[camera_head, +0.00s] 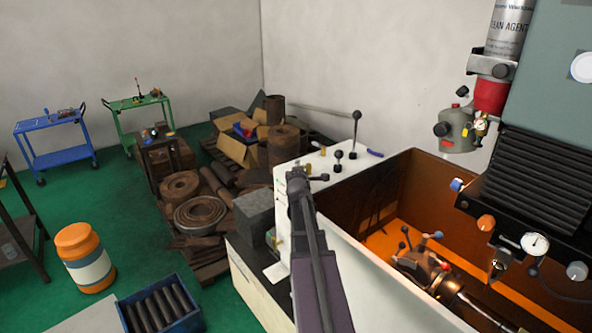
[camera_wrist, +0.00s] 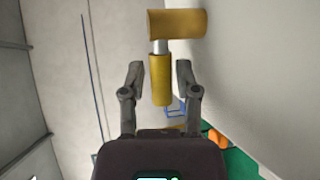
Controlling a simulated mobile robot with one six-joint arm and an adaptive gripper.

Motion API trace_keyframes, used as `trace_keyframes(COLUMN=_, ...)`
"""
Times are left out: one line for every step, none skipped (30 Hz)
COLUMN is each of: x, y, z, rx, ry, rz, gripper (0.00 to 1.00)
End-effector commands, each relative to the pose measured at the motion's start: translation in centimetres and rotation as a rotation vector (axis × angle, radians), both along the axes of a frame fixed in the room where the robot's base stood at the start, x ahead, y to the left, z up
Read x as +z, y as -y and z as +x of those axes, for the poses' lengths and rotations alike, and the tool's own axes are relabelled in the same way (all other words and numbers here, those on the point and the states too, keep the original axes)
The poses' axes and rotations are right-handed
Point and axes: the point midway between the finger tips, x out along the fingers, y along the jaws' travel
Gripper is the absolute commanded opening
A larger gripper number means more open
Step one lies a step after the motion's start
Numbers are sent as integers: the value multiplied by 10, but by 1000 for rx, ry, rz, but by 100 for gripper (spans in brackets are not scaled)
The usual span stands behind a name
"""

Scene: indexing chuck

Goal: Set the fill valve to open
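In the wrist view a brass-coloured fitting (camera_wrist: 178,24) lies crosswise against a pale wall. A short silver stem joins it to a brass cylinder (camera_wrist: 161,82) that reaches down between my fingers; it looks like the fill valve, but no label is readable. My gripper (camera_wrist: 160,70) is open, with one finger on each side of the brass cylinder and a visible gap on both sides. In the head view my gripper (camera_head: 298,182) is at the white machine housing's (camera_head: 345,235) left end.
Black-knobbed levers (camera_head: 355,135) stand on the housing's top, close to my gripper. A grey block (camera_head: 256,213) sits left of my arm. The orange machine bay (camera_head: 425,190) is to the right.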

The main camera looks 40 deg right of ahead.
Motion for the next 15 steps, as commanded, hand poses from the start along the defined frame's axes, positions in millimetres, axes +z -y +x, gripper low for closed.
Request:
trace_keyframes(x=0, y=-1, z=0, rx=1, ry=0, rz=0, gripper=41)
trace_keyframes(x=0, y=-2, z=1, rx=2, ry=0, rz=0, gripper=38)
trace_keyframes(x=0, y=-2, z=1, rx=2, ry=0, rz=0, gripper=26)
trace_keyframes(x=0, y=-2, z=1, rx=2, ry=-1, rz=1, gripper=17)
trace_keyframes(x=0, y=-2, z=1, rx=2, ry=-1, rz=1, gripper=8)
trace_keyframes(x=0, y=-3, z=2, rx=3, ry=1, rz=4, gripper=0)
trace_keyframes(x=0, y=-5, z=3, rx=5, ry=4, rz=7, gripper=0)
trace_keyframes(x=0, y=-6, z=4, rx=7, ry=7, rz=10, gripper=0)
trace_keyframes(x=0, y=-9, z=6, rx=8, ry=12, rz=17, gripper=0)
trace_keyframes(x=1, y=-10, z=7, rx=10, ry=17, rz=23, gripper=0)
trace_keyframes(x=1, y=-13, z=9, rx=12, ry=23, rz=30, gripper=0)
trace_keyframes(x=2, y=-17, z=13, rx=17, ry=32, rz=43, gripper=0)
trace_keyframes(x=2, y=-21, z=16, rx=20, ry=40, rz=54, gripper=0)
trace_keyframes(x=2, y=-25, z=19, rx=25, ry=48, rz=65, gripper=0)
trace_keyframes(x=3, y=-31, z=23, rx=30, ry=61, rz=83, gripper=0)
